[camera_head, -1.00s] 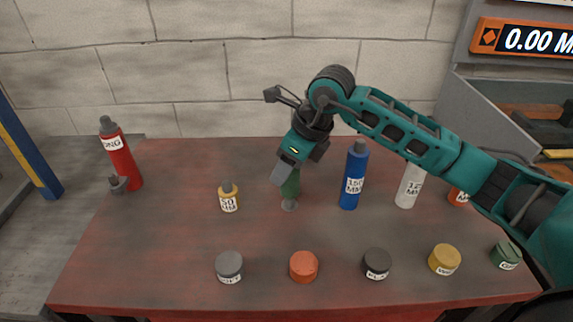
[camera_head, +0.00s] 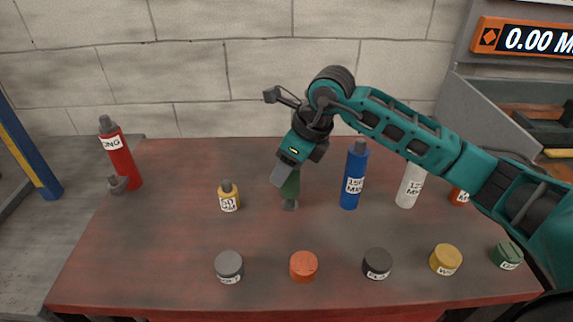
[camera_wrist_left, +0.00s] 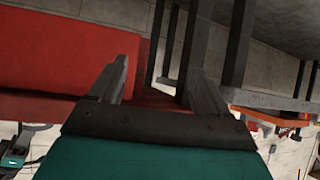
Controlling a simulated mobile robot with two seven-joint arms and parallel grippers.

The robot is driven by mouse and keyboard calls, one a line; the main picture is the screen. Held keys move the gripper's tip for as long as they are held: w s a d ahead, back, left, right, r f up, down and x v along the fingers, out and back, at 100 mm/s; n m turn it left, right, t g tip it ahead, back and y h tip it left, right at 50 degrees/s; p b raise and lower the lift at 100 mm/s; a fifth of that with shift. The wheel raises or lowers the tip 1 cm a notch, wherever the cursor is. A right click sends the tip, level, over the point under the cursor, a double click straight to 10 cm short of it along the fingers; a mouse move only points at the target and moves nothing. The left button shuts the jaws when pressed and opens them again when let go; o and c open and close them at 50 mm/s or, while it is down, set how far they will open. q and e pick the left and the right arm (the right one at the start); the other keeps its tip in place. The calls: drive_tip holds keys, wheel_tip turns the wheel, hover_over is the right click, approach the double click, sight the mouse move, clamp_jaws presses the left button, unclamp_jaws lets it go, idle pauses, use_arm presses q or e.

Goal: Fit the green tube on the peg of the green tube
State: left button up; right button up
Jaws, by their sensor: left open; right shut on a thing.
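A blue tube (camera_head: 354,178) stands close right of the right gripper, with a white tube (camera_head: 410,186) beyond. A short yellow tube (camera_head: 228,197) and a tall red tube (camera_head: 119,155) stand left. Several coloured caps, including an orange one (camera_head: 303,267), line the front of the bench (camera_head: 170,240).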

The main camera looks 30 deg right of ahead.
use_arm(q)
drive_tip(key=shift+f+b, duration=1.45)
drive_tip(key=shift+f, duration=0.05)
use_arm(e)
drive_tip(key=shift+f, duration=1.8)
drive_tip(key=o, duration=1.4)
use_arm(q)
drive_tip(key=r, duration=0.1)
drive_tip(key=r+p, duration=0.1)
drive_tip(key=d+r, duration=0.1)
drive_tip(key=shift+w+p, duration=0.25)
drive_tip(key=shift+p, duration=0.05)
use_arm(e)
drive_tip(key=v, duration=1.3)
use_arm(q)
drive_tip(key=shift+s+a+f, duration=0.1)
drive_tip(key=shift+s+f, duration=0.05)
